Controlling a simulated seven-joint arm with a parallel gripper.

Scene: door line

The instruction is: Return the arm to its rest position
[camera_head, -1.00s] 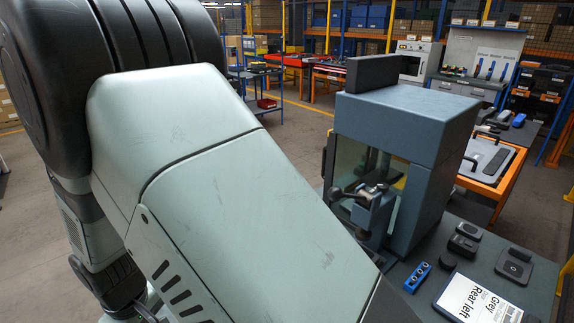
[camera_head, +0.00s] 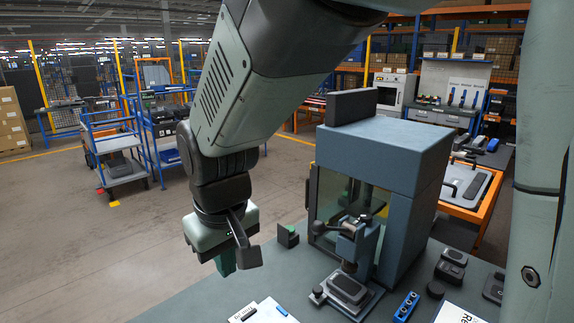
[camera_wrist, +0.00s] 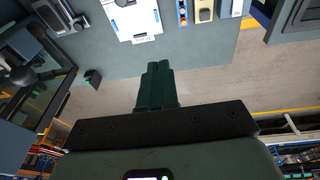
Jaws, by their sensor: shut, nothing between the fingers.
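My gripper (camera_head: 225,263) hangs from my raised arm at the left of centre in the head view, with its green fingers pointing down. It is left of the blue-grey box machine (camera_head: 383,150) and close to the left end of the grey table (camera_head: 200,305). In the wrist view the two green fingers of my gripper (camera_wrist: 159,66) lie side by side, closed together with nothing between them. They show over the table edge and the bare floor, clear of the things on the table. One of my arm links fills the right edge of the head view.
A small dark block with a green face (camera_head: 288,236) stands between my gripper and the machine. A clamp fixture (camera_head: 352,245) stands before the machine. A blue holed block (camera_head: 406,307) is at front right. Carts (camera_head: 118,160) stand behind left; the floor left of the table is open.

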